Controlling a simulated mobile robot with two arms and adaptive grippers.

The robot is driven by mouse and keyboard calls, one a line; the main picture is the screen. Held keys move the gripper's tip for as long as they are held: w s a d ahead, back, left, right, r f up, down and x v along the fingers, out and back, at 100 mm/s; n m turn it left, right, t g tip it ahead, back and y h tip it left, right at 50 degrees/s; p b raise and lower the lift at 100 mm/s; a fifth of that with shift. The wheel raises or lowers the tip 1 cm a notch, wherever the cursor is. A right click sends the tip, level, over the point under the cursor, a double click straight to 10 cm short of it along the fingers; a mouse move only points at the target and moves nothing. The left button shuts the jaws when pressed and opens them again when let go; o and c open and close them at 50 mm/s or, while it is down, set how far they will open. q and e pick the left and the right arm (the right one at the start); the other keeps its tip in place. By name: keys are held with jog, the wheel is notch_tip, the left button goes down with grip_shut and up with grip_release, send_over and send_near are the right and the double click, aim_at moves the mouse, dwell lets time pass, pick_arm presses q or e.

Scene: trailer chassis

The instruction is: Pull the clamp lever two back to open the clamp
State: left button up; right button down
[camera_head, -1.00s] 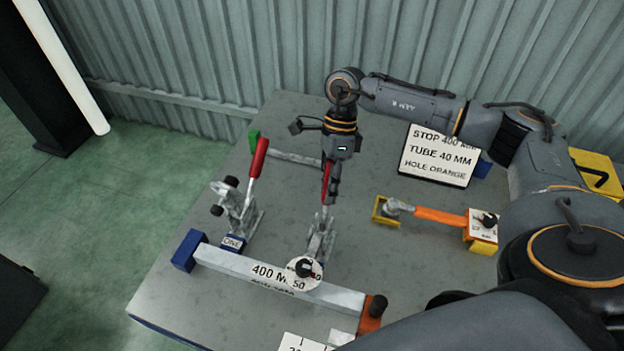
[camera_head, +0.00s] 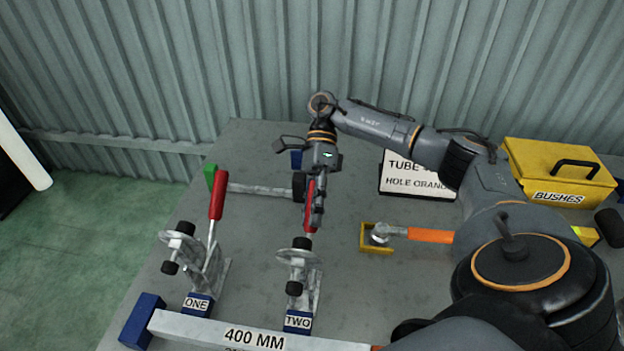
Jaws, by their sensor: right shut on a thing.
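Clamp two (camera_head: 300,268) stands on the table behind the 400 mm bar, with a blue base labelled TWO. Its red lever handle (camera_head: 311,205) is upright and partly hidden by my right gripper (camera_head: 316,205), which is shut on it from above. The clamp's black-tipped arm is raised off the bar. Clamp one (camera_head: 190,255), with a blue base labelled ONE, stands to the left. Its red lever (camera_head: 217,194) also stands upright, leaning slightly right. My left gripper is not in view.
The 400 mm bar (camera_head: 200,329) lies in front of both clamps. An orange-handled tool (camera_head: 430,235) sits by a yellow bracket (camera_head: 366,247). A sign (camera_head: 395,186) and a yellow BUSHES box (camera_head: 555,175) stand behind at right. A grey tube with a green end (camera_head: 255,189) lies behind.

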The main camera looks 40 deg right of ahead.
jog(key=c, duration=1.1)
grip_release()
jog(key=shift+f, duration=0.15)
jog(key=shift+o, duration=0.2)
jog(key=v, duration=0.7)
jog(key=shift+d, duration=0.2)
jog(key=shift+w, duration=0.1)
